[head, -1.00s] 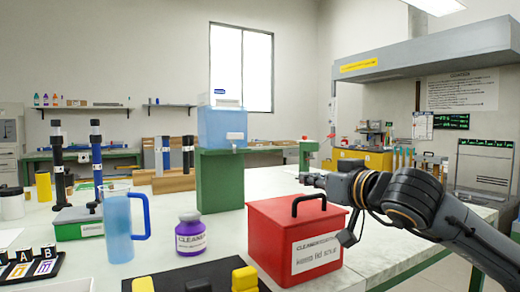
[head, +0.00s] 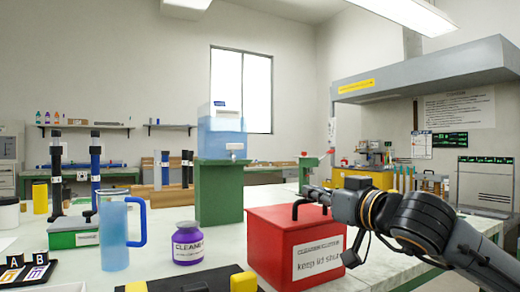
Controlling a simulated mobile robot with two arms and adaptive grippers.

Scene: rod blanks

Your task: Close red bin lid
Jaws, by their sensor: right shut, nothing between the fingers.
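The red bin (head: 275,257) stands on the bench right of centre, with a white label reading "keep lid shut" on its front. Its red lid (head: 276,216) lies flat across the top and looks shut, with no gap that I can see. The lid's dark handle (head: 296,208) stands up from it. My right gripper (head: 309,192) is shut and empty, just above or beside the handle; I cannot tell whether it touches. The gripper and forearm hide the lid's right part. My left gripper is out of view.
A purple cleaner jar (head: 187,245) and a blue mug (head: 114,235) stand left of the bin. A green stand (head: 218,193) with a blue water container (head: 221,135) is behind.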

